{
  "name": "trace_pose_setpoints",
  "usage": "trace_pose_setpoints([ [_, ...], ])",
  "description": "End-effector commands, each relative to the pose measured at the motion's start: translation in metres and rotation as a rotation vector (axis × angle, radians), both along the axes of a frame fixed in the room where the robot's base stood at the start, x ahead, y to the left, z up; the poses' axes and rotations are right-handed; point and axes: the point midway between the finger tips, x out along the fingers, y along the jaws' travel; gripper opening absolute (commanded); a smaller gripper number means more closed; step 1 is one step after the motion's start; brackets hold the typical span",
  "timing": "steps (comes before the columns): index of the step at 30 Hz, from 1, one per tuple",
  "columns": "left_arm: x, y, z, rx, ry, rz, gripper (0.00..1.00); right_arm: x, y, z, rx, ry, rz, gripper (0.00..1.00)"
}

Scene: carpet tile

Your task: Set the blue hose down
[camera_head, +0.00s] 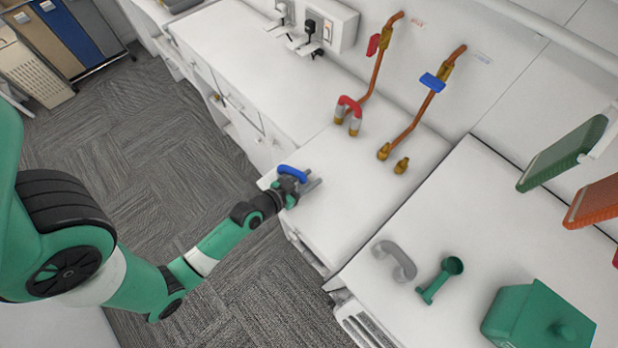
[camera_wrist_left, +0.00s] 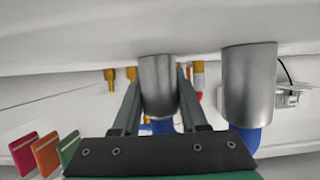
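The blue hose (camera_head: 292,173) is a short blue arch with silver ends, at the front edge of the white counter (camera_head: 340,215). My left gripper (camera_head: 307,187) is at the hose in the head view. In the left wrist view, the fingers close on one silver end of the blue hose (camera_wrist_left: 158,85), while the other end (camera_wrist_left: 250,85) is beside them on the right. Both silver ends point towards the white surface (camera_wrist_left: 90,30). I cannot tell whether they touch it. My right gripper is not in view.
A red hose (camera_head: 349,106) stands near copper pipes with a red valve handle (camera_head: 373,44) and blue valve handle (camera_head: 432,83). A grey handset-like piece (camera_head: 396,259), green scoop (camera_head: 440,279) and green box (camera_head: 537,318) lie on the right counter.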

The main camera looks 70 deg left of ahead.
Motion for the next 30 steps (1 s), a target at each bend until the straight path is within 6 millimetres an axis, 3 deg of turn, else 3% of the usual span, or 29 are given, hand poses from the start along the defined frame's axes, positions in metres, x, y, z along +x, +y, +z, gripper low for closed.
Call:
trace_pose_setpoints([
  [1, 0.000, 0.000, -0.001, 0.000, 0.001, 0.000, 0.51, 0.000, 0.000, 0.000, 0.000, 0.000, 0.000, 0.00],
  [5, 0.000, 0.000, 0.000, 0.000, 0.001, 0.000, 0.72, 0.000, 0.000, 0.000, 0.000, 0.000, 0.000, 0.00],
  [16, -0.005, -0.002, 0.002, -0.001, 0.003, 0.000, 0.72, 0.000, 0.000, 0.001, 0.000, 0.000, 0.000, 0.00],
  [23, -0.046, -0.018, 0.019, -0.002, 0.002, 0.003, 0.72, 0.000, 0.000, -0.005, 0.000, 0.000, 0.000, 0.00],
  [30, -0.092, -0.034, 0.037, -0.002, 0.002, 0.007, 0.72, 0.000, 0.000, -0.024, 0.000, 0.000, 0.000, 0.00],
])
